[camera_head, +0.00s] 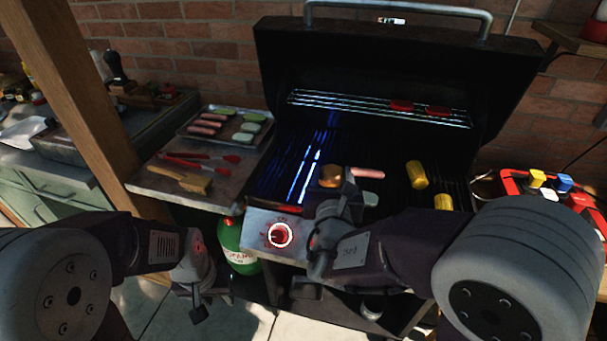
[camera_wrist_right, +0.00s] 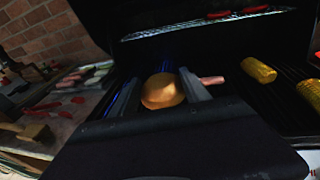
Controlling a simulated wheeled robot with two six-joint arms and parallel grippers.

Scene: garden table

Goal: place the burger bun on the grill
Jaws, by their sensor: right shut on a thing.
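The burger bun (camera_head: 330,175) is round and golden brown. My right gripper (camera_wrist_right: 161,92) is shut on it, with one finger on each side in the right wrist view, where the bun (camera_wrist_right: 162,91) shows between them. The bun appears over the front middle of the open grill (camera_head: 290,165); whether it touches the grate is hard to tell. My left gripper (camera_head: 194,300) hangs low at the left, in front of the side shelf, away from the grill; its fingers are too dark to read.
Corn pieces (camera_head: 417,174), a sausage (camera_head: 367,173) and red items on the upper rack (camera_head: 437,112) are on the grill. A tray (camera_head: 184,135) of sausages and green slices, red tongs (camera_head: 205,162) and a wooden tool (camera_head: 182,178) lie on the left shelf. A green gas bottle (camera_head: 238,245) stands below.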

